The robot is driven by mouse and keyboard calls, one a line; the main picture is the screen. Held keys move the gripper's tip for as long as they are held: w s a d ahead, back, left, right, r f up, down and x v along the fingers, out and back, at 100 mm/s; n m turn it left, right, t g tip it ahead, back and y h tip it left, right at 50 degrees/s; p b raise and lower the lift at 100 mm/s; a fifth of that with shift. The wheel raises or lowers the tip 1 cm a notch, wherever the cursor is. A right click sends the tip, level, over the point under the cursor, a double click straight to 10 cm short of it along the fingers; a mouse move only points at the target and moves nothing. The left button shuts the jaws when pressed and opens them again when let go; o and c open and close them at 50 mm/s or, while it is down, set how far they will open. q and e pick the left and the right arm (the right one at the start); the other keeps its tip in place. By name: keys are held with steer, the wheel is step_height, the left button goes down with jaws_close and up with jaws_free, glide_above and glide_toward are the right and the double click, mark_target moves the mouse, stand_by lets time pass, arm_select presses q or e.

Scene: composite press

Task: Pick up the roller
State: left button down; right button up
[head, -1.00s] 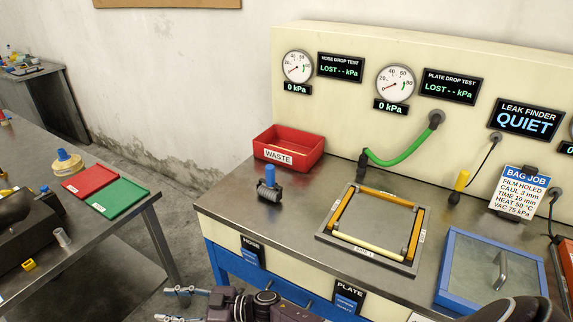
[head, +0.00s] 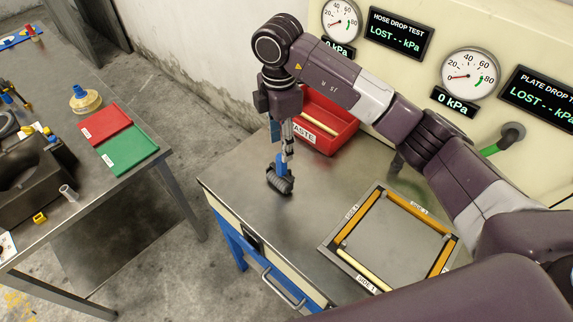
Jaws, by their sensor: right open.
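The roller (head: 280,182) stands on the steel bench near its left end, with its dark ribbed drum down and its blue handle (head: 282,161) up. My right gripper (head: 287,150) points down from above at the handle, jaws open. The fingertips are at the top of the handle and partly overlap it in the picture. I cannot tell whether they touch it. My left gripper is out of view.
A red waste bin (head: 343,136) with a pale strip in it stands just behind my right gripper. A framed plate (head: 345,229) lies to the right on the bench. A side table (head: 72,205) with red and green trays is at left.

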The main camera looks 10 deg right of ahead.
mark_target(280, 157)
step_height(280, 157, down, 3)
steer(key=shift+s+a+r+p, duration=0.1)
steer(key=shift+a+p, duration=0.05)
steer(key=shift+p, duration=0.7)
steer(key=f, duration=0.1)
steer(key=f+p, duration=0.1)
steer(key=f, duration=0.1)
steer(key=shift+w+f, duration=0.2)
steer(key=shift+f, duration=0.25)
steer(key=c, duration=0.9)
jaws_close()
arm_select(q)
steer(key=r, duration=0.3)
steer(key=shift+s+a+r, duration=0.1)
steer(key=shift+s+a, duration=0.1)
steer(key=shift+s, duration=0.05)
